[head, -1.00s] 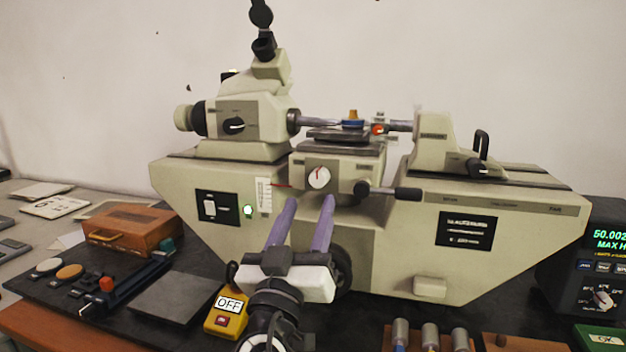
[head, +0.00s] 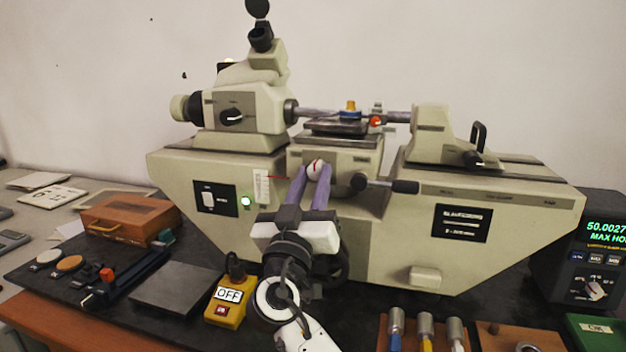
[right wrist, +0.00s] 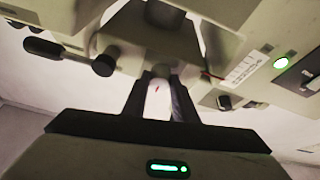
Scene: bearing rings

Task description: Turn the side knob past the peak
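The white side knob (head: 315,170) with a red mark sits on the front of the grey-beige measuring machine (head: 240,172), below its small stage. My right gripper (head: 313,174) reaches up from below, and its two purple-grey fingers lie on either side of the knob, apparently touching it. In the right wrist view the knob (right wrist: 158,96) shows between the dark fingertips, with little or no gap. The fingers hide the knob's sides. A blue and brass ring piece (head: 351,110) sits on the stage. My left gripper is not in view.
A black lever handle (head: 388,185) sticks out just right of the knob. The readout box (head: 590,245) at the right shows green digits beginning 50.0027.

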